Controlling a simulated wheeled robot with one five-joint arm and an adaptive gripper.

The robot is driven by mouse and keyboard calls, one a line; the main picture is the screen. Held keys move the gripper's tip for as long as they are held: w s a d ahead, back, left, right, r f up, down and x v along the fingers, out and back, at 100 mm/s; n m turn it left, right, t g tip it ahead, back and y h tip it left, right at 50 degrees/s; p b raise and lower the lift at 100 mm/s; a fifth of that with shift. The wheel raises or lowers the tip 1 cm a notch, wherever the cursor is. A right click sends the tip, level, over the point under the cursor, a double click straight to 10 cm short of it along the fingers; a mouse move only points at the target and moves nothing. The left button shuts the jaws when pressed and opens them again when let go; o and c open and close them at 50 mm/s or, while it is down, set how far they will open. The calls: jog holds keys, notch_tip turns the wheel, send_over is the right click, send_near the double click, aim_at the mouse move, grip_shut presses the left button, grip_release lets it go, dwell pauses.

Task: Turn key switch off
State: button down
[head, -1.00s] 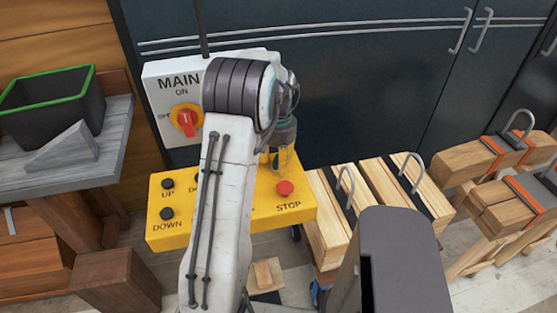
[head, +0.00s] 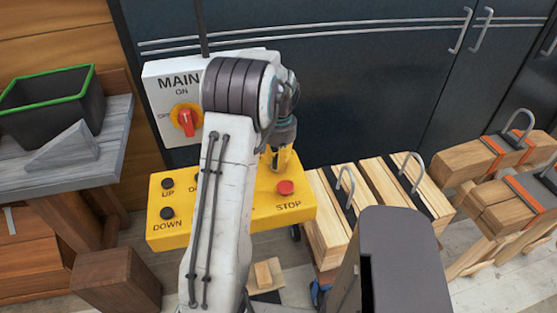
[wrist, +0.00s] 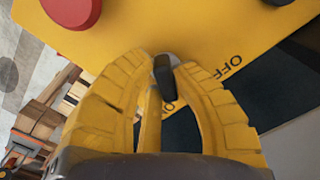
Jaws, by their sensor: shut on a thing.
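The key switch (wrist: 164,75) shows in the wrist view as a dark, narrow grip standing out from the yellow control box. The letters OFF are printed on the box to its right. My gripper (wrist: 162,68) has its yellow fingers closed on this dark key from both sides. In the head view my gripper (head: 279,160) reaches down to the upper right part of the yellow control box (head: 240,217). My arm covers the middle of the box there, and the key is hidden.
A red STOP button (head: 285,187) sits close to my gripper. Black UP (head: 167,184) and DOWN (head: 167,214) buttons are at the box's left. A MAIN panel with a red rotary switch (head: 186,122) stands behind. Timber blocks (head: 325,225) stand to the right.

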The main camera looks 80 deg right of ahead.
jog(key=n, duration=0.5)
jog(key=shift+d+f+n+b, duration=0.1)
jog(key=shift+d+n+b, duration=0.05)
jog(key=shift+n+b, duration=0.25)
jog(key=n, duration=0.6)
jog(key=shift+d, duration=0.1)
dwell(0.5)
jog(key=c, duration=1)
grip_release()
notch_tip(320, 180, up, 12)
jog(key=shift+r, duration=0.1)
